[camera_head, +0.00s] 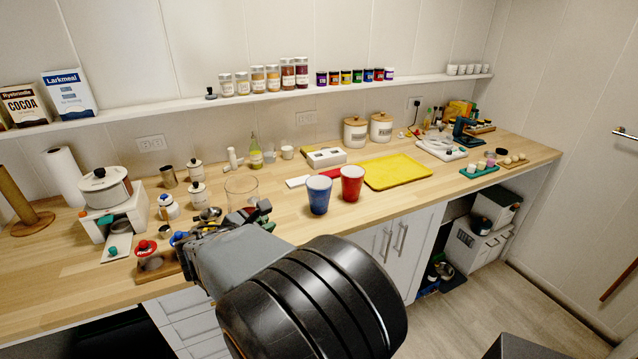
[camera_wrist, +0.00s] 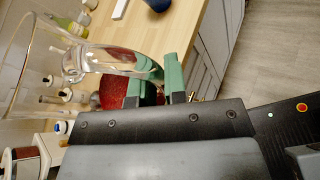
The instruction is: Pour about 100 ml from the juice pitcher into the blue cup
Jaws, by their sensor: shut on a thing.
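The clear glass pitcher (camera_head: 241,187) is left of the blue cup in the head view, in front of my arm's end. In the wrist view the pitcher (camera_wrist: 30,62) fills the upper left, with its glass handle (camera_wrist: 105,70) reaching to my green fingertips. My gripper (camera_wrist: 153,84) is shut on the handle; in the head view my gripper (camera_head: 258,213) is partly hidden by my wrist. The pitcher's contents are hard to make out. The blue cup (camera_head: 318,197) stands upright on the counter, pale inside; part of it shows in the wrist view (camera_wrist: 144,12).
A red cup (camera_head: 352,184) stands close right of the blue cup, with a yellow tray (camera_head: 398,172) beyond. Canisters and a white pot (camera_head: 106,188) are at left. Small items lie beneath my gripper. Bare counter (camera_head: 283,215) lies between pitcher and blue cup.

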